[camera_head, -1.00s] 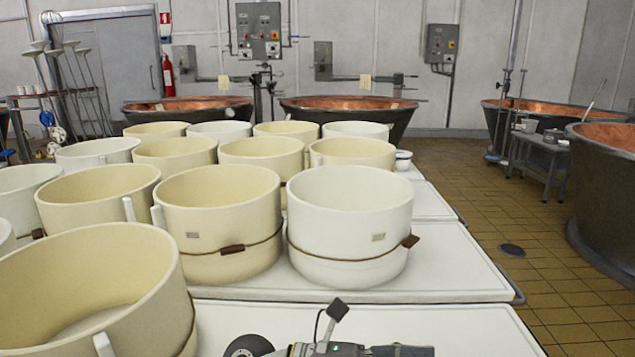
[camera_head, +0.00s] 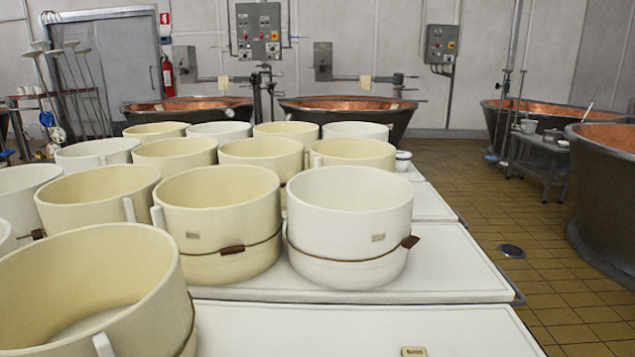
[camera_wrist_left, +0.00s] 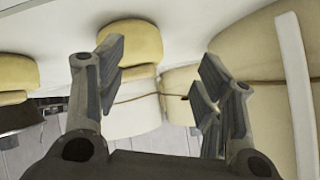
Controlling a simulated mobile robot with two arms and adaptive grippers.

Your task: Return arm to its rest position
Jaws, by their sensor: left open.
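My left gripper (camera_wrist_left: 160,85) shows in the left wrist view with its two fingers spread apart and nothing between them. Beyond the fingers, cream and white tubs (camera_wrist_left: 145,45) appear tilted in that view. Neither of my arms shows in the head view now. My right gripper is in no view.
Several round cream and white tubs (camera_head: 218,230) stand on white tables (camera_head: 440,270). A small tan block (camera_head: 413,351) lies on the near table at the bottom edge. Copper vats (camera_head: 345,108) stand at the back and right.

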